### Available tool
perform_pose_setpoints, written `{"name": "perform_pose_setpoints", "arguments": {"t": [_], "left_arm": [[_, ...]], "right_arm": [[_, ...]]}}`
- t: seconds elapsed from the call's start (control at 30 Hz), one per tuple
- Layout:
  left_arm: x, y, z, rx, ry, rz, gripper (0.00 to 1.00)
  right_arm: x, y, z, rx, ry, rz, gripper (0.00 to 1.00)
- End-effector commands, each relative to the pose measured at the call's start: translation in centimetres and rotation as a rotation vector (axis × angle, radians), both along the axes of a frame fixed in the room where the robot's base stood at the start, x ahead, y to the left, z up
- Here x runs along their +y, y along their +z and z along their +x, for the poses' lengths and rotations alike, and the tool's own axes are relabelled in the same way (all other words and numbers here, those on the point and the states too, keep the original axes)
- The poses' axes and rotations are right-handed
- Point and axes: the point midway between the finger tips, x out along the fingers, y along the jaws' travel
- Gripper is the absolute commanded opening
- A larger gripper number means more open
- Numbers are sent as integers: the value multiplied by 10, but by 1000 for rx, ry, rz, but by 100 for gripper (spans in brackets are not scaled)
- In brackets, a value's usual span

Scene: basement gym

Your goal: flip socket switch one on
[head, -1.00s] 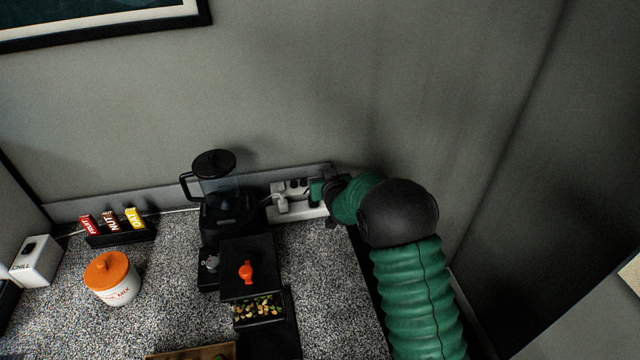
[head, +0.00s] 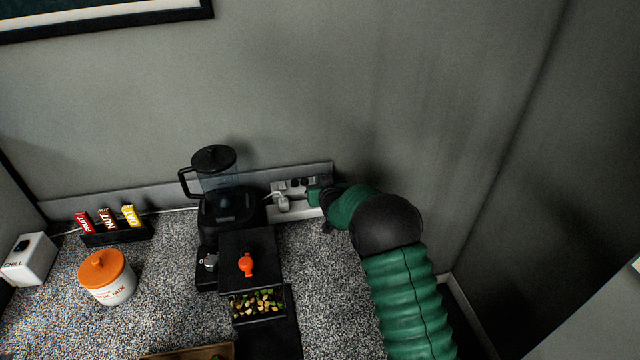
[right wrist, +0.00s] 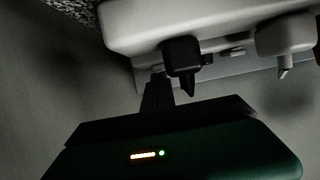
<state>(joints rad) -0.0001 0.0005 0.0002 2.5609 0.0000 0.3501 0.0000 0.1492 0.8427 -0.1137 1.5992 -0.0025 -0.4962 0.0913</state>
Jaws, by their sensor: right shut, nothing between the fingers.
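The white wall socket (head: 308,211) sits low on the wall at the back of the counter, to the right of the blender. It also shows close up in the right wrist view (right wrist: 140,22). A white plug (head: 282,204) and a dark plug (right wrist: 182,56) are in it. My right gripper (right wrist: 157,94) is shut and empty, its narrow dark fingertips close to the socket beside the dark plug. Whether they touch it I cannot tell. The gripper covers the socket's right end in the head view. I cannot make out the switch positions. My left gripper is out of view.
A black blender (head: 229,208) stands left of the socket, with a black dispenser (head: 248,246) with a red knob before it. An orange-lidded jar (head: 107,279), a bar rack (head: 118,235) and a white box (head: 30,259) are farther left. The wall is close on the right.

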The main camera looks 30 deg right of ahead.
Motion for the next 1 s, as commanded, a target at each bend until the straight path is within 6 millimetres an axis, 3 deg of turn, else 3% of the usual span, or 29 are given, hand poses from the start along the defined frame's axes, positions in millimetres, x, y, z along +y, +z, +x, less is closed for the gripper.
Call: {"name": "perform_pose_setpoints", "arguments": {"t": [0.23, 0.53, 0.87, 1.0], "left_arm": [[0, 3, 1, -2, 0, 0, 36], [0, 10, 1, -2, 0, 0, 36], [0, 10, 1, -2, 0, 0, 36], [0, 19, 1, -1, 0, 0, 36]], "right_arm": [[3, -5, -1, 16, 5, 6, 0], [3, 11, -1, 12, 5, 5, 0], [2, 13, -1, 10, 3, 4, 0], [3, 27, 0, 9, 4, 4, 0]]}}
